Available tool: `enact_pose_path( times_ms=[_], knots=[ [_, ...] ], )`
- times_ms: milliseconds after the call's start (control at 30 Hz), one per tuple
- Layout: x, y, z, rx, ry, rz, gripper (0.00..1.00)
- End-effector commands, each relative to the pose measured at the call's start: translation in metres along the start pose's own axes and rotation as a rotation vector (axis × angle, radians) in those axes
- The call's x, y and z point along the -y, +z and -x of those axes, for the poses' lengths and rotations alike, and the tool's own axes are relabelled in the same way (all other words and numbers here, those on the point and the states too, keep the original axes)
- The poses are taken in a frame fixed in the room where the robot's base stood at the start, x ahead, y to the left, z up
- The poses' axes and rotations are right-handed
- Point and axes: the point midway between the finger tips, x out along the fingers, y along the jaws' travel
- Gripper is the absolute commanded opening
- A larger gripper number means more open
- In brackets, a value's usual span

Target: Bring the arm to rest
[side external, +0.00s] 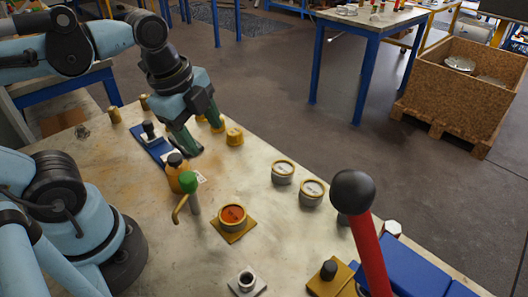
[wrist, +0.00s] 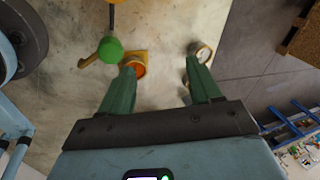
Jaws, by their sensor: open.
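My gripper (side external: 203,138) hangs over the far part of the table, with its green fingers apart and nothing seen between them. In the wrist view, my gripper (wrist: 162,60) also shows spread fingers, with bare tabletop between them. An orange-topped round vessel (side external: 232,215) sits on a square yellow plate near the table's middle. It also shows beside the left fingertip in the wrist view (wrist: 138,66). Two round vessels with pale tops (side external: 282,172) (side external: 312,192) stand to its right. In the wrist view, one pale-topped vessel (wrist: 203,53) is partly hidden by the right finger.
A green-knobbed fitting (side external: 190,185) and an orange bottle (side external: 178,172) stand left of the orange-topped vessel. Several brass-coloured pieces (side external: 234,136) stand near my gripper, by a blue plate (side external: 153,147). A red lever (side external: 368,250) rises at the front right, beside a blue block (side external: 415,268).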

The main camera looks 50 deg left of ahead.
Motion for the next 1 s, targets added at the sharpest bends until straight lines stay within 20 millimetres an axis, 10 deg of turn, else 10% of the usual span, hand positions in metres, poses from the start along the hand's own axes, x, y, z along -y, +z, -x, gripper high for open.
enact_pose_path(
  times_ms=[500,1000],
  knots=[
    [0.035,0.001,-0.031,-0.230,-0.224,1.146,0.63],
    [0.040,0.001,-0.034,-0.283,-0.236,1.299,0.63]
  ],
)
